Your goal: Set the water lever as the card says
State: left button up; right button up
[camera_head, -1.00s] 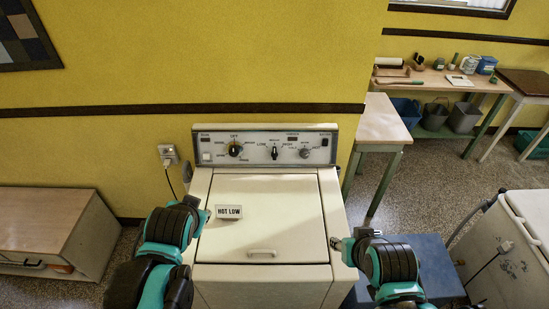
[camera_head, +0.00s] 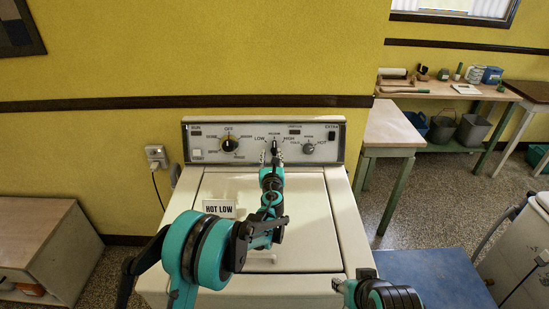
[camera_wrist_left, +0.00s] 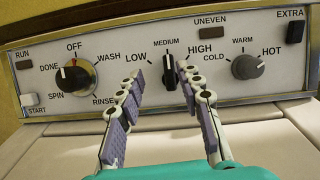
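The card (camera_head: 219,208) reads "HOT LOW" and stands on the washer lid. The black water lever (camera_head: 275,147) is on the washer's panel between LOW and HIGH. It points up at MEDIUM, as the left wrist view shows (camera_wrist_left: 169,72). My left gripper (camera_head: 272,160) is in front of the lever. In the left wrist view its two fingers (camera_wrist_left: 159,75) are apart, one on each side of the lever's outline; contact cannot be told. My right gripper (camera_head: 341,285) is low beside the washer's right front edge, and its fingers are too small to read.
A dial (camera_wrist_left: 76,79) with OFF, WASH, RINSE, SPIN and DONE is left of the lever. A grey temperature knob (camera_wrist_left: 247,67) is close on the right. A START button (camera_wrist_left: 30,100) is at the far left. The lid (camera_head: 312,222) lies below the panel.

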aim_at(274, 146)
pick_arm(q)
jog(key=shift+w+d+f+m, duration=0.25)
jog(key=shift+d+f+m, duration=0.25)
jog(key=shift+f, duration=0.25)
jog(key=shift+w+d, duration=0.1)
jog(key=shift+w, duration=0.15)
jog(key=w+b, duration=0.2)
jog(key=w, duration=0.5)
jog(key=shift+w, duration=0.1)
jog(key=shift+c, duration=0.3)
grip_shut()
